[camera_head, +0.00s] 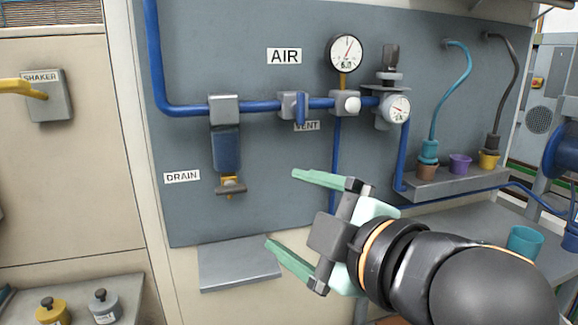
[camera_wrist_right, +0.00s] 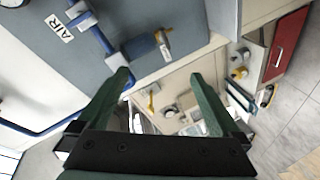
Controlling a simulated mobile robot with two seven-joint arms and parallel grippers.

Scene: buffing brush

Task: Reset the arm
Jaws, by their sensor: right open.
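My right gripper (camera_head: 281,209) reaches in from the lower right of the head view. Its two green fingers are spread wide with nothing between them. It is in front of the grey air panel (camera_head: 260,60), below the blue pipe and to the right of the drain valve (camera_head: 230,186). In the right wrist view the same open fingers (camera_wrist_right: 165,95) frame the floor and bench area below the panel. My left gripper is not in view.
Gauges (camera_head: 346,52) and a blue pipe (camera_head: 180,109) run across the panel. A grey shelf (camera_head: 240,277) sticks out below the drain. A ledge (camera_head: 470,183) with several cups is at right, above a bench with a teal cup (camera_head: 525,241). A shaker box (camera_head: 47,97) is at left.

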